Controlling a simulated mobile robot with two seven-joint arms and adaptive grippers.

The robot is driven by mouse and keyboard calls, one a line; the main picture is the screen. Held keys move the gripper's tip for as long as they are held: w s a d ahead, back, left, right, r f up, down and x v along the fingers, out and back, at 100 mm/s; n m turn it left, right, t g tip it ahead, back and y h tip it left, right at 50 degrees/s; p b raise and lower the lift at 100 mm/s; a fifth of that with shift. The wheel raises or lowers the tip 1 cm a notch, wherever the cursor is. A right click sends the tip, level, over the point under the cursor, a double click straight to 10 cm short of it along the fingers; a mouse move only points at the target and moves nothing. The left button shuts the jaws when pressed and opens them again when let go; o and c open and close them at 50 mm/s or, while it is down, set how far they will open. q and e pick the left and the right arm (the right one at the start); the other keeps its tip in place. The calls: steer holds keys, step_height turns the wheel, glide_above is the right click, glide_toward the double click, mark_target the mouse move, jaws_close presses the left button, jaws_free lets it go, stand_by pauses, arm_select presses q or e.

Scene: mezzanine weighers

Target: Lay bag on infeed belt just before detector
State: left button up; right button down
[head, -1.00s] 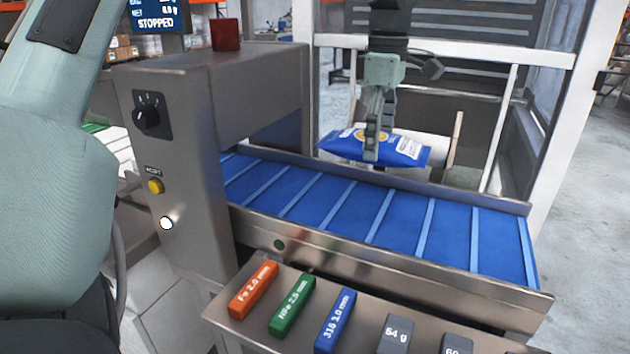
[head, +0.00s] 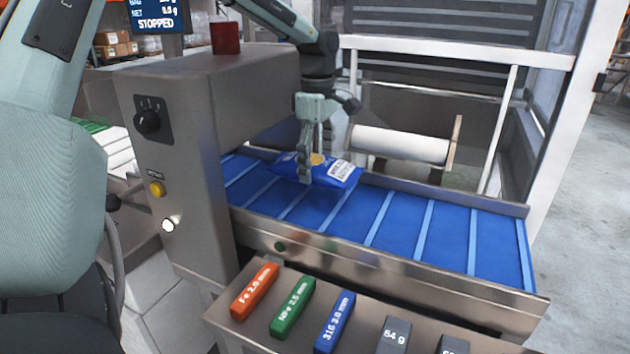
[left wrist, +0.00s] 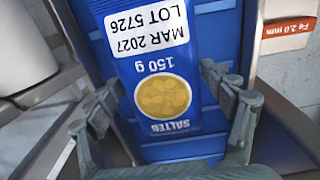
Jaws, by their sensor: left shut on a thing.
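A blue bag (head: 338,172) with a white label and a yellow disc is held by my left gripper (head: 310,175) over the infeed belt. The blue belt (head: 400,225) has light cross strips and runs into the metal detector housing (head: 250,95) at left. The bag is above the belt's left half, to the right of the housing's opening; I cannot tell whether it touches the belt. In the left wrist view the bag (left wrist: 168,65) lies between the fingers, label, "150 g" and "SALTED" showing. My right gripper is not in view.
A front shelf holds orange (head: 255,290), green (head: 292,307) and blue (head: 334,322) test bars and grey weights (head: 393,335). A red beacon (head: 225,38) stands on the housing. A white roll (head: 400,145) lies behind the belt. The belt's right half is clear.

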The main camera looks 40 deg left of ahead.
arm_select(q)
step_height(320, 180, down, 4)
steer(key=shift+f, duration=0.1)
steer(key=shift+a+f+p, duration=0.1)
steer(key=shift+a+p, duration=0.05)
steer(key=shift+p, duration=0.2)
steer(key=shift+f, duration=0.15)
steer(key=shift+s, duration=0.1)
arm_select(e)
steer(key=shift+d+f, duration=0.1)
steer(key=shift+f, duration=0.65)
arm_select(q)
steer(key=shift+f, duration=0.1)
steer(key=o, duration=1.2)
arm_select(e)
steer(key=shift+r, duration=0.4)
